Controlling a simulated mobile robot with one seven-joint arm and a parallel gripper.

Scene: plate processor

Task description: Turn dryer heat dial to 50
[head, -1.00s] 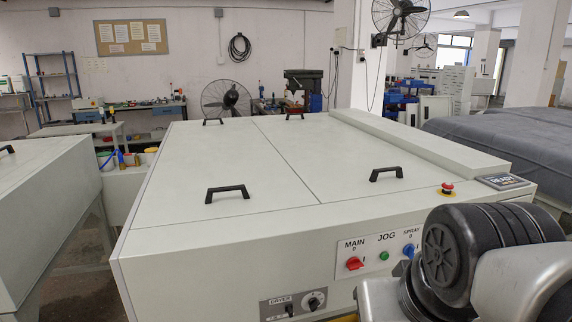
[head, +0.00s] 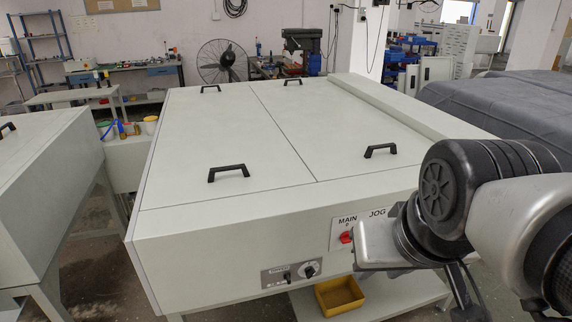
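The dryer panel (head: 290,274) is a small grey plate low on the front face of the pale plate processor (head: 200,251). A round black dial (head: 311,269) with a light pointer sits on its right half, and a small black switch (head: 287,277) is to its left. The dial's scale numbers are too small to read. My arm comes in from the right, with a silver part close in front of the machine's face, right of the dial. My gripper's fingers do not show, so I cannot see them relative to the dial.
A red MAIN switch (head: 346,237) is right of the dryer panel; my arm covers the controls further right. A yellow bin (head: 339,295) stands on a low shelf (head: 390,297) below. Black handles (head: 229,173) stick up from the flat top. Another pale machine (head: 45,190) stands at left.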

